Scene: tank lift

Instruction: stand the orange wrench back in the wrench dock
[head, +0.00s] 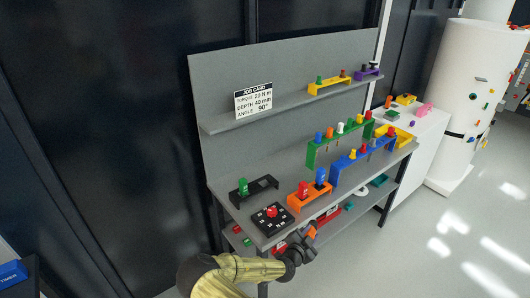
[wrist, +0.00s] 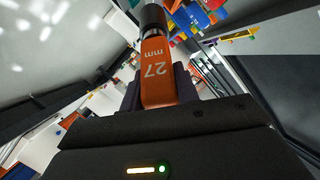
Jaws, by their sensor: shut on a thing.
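My gripper (head: 302,241) is low in front of the bench's front edge in the head view. It is shut on the orange wrench (wrist: 157,72), which is marked "27 mm" and has a dark end. The wrench's orange body also shows small at my gripper in the head view (head: 311,232). On the bench top, a black rack (head: 262,187) holds a green tool at its left, with bare room to its right. An orange rack (head: 314,193) holds a red tool and a blue tool. I cannot tell for certain which rack is the wrench dock.
Blue (head: 360,160) and green (head: 340,141) racks with several tools stand farther right. A job card (head: 254,100) is on the upper shelf. A lower shelf holds red and green items.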

